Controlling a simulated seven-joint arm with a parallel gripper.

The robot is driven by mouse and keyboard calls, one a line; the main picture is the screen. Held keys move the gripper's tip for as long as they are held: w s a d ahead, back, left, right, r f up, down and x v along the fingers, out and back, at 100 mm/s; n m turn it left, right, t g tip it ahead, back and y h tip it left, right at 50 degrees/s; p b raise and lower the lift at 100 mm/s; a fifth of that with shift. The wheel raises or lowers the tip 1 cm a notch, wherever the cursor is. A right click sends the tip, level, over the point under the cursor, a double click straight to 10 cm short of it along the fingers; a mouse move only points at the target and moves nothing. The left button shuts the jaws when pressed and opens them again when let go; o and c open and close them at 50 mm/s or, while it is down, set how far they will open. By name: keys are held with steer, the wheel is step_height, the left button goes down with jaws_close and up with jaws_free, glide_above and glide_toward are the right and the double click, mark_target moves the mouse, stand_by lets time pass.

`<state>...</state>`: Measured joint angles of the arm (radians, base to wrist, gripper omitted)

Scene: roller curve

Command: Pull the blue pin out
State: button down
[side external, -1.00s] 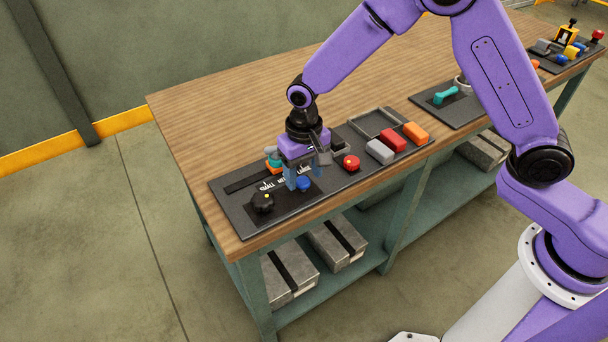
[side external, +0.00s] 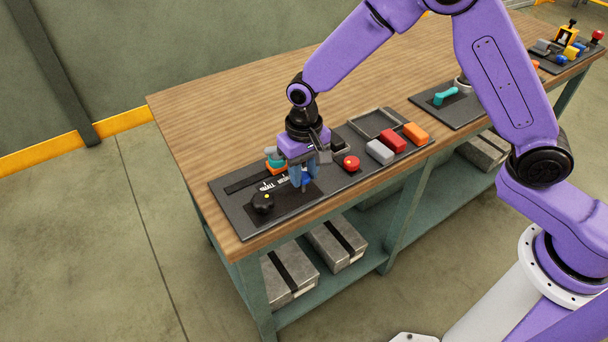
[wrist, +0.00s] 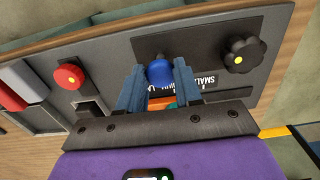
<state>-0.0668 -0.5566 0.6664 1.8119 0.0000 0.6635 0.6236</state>
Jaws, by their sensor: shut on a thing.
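The blue pin (wrist: 159,72) has a rounded blue head. In the wrist view it sits between the tips of my gripper (wrist: 158,80), which is shut on it. In the side view my gripper (side external: 302,178) is over the dark panel (side external: 235,214), and the blue pin (side external: 306,182) shows only partly between the blue-grey fingers. A thin shaft appears to show below the fingers in the side view. I cannot tell whether the pin's lower end is still in the panel.
A black knob (side external: 263,202) stands left of the pin, and a red button (side external: 351,163) stands to its right. An orange and teal part (side external: 275,162) is close behind my gripper. Grey (side external: 380,151), red (side external: 393,140) and orange (side external: 416,132) blocks lie further right.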

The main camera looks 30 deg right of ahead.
mark_target(305, 177)
steer(key=shift+r, duration=0.5)
steer(key=c, duration=0.8)
jaws_free()
steer(key=shift+o, duration=0.2)
steer(key=shift+r, duration=0.1)
step_height(305, 177, up, 17)
steer(key=shift+r, duration=0.15)
steer(key=shift+s, duration=0.1)
steer(key=s+d+f+n, duration=0.2)
steer(key=s+d+n, duration=0.4)
steer(key=s, duration=0.8)
steer(key=s+d+f+n, duration=0.3)
steer(key=s+d+n, duration=0.3)
steer(key=s+d, duration=0.6)
steer(key=shift+s+f+n, duration=0.15)
steer(key=shift+s+n, duration=0.15)
steer(key=shift+s, duration=0.85)
